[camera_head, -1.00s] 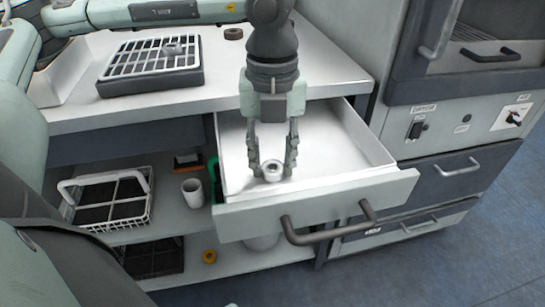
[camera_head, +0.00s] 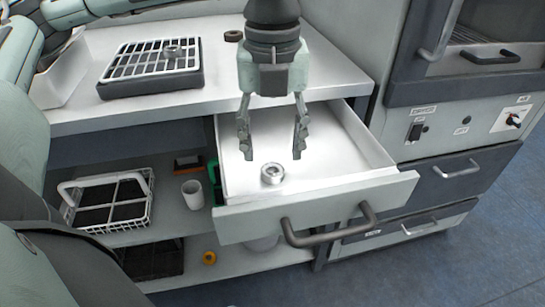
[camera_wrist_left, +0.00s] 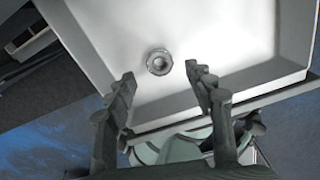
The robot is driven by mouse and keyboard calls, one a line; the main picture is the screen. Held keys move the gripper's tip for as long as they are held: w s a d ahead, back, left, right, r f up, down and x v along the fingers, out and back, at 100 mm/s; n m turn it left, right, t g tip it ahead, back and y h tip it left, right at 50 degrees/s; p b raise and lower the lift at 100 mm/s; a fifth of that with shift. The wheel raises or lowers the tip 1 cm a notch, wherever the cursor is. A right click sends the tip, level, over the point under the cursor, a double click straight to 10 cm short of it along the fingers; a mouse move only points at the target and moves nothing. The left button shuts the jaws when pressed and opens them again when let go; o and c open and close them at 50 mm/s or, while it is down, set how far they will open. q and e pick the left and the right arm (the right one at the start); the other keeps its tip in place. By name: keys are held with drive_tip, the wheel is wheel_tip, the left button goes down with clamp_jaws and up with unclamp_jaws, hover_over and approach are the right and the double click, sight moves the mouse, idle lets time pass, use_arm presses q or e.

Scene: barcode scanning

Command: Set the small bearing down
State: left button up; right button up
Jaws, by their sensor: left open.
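The small bearing (camera_head: 272,173) is a silver metal ring lying flat on the white floor of the open drawer (camera_head: 345,152). My left gripper (camera_head: 272,150) is open and empty above the drawer, apart from the bearing. In the left wrist view the bearing (camera_wrist_left: 159,62) lies beyond the two spread fingertips (camera_wrist_left: 160,82), and nothing is between the fingers. My right gripper is not seen in either view.
A dark tray with a white grid (camera_head: 155,62) stands on the counter, with a metal ring (camera_head: 172,51) on it. A brown ring (camera_head: 233,36) lies near the counter's back. A white wire basket (camera_head: 108,204) and a white cup (camera_head: 193,194) are on the shelf below.

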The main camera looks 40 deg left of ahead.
sight(272, 170)
use_arm(q)
wheel_tip(272, 170, up, 8)
idle(0.5)
